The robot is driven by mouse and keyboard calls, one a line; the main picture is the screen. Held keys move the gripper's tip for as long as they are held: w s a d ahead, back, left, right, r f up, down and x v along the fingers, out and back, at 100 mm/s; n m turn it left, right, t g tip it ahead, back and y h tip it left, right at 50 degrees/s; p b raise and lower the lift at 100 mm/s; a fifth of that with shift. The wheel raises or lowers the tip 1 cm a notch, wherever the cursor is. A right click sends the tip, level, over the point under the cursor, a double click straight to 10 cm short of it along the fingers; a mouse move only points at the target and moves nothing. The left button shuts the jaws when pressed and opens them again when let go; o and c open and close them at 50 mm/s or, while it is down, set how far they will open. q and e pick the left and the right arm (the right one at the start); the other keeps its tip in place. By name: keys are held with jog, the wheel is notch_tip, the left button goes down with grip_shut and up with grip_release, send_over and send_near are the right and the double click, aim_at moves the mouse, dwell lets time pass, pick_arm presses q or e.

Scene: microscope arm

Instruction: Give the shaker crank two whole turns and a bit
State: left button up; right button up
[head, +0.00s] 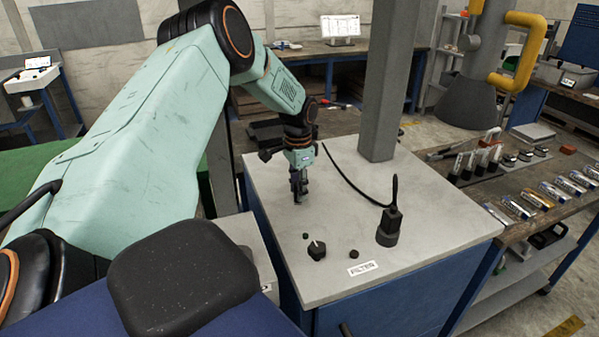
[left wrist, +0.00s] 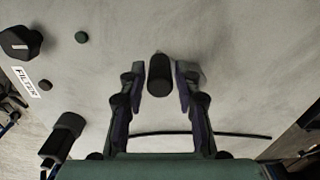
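My left gripper (head: 298,196) points down over the pale top of a blue cabinet, left of the grey column. In the left wrist view its two fingers (left wrist: 160,85) stand apart with a black cylinder (left wrist: 160,75), seen from above, between their tips. It looks like the grip of the shaker crank. A narrow gap seems to show on each side of the cylinder, so the fingers do not look closed on it. The crank's arm and hub cannot be made out; in the head view the gripper hides this spot. My right gripper is not in view.
On the cabinet top (head: 440,225) are a dark knob (head: 317,251) with a white mark, two small round buttons (head: 353,253), a FILTER label (head: 362,268) and a black block (head: 388,228) with a cable. The grey column (head: 381,90) rises behind. A bench with tools stands right.

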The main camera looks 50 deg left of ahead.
pick_arm(q)
jog(key=shift+o, duration=1.1)
notch_tip(320, 180, up, 8)
jog(key=shift+f, duration=0.2)
jog(key=shift+d+f, duration=0.1)
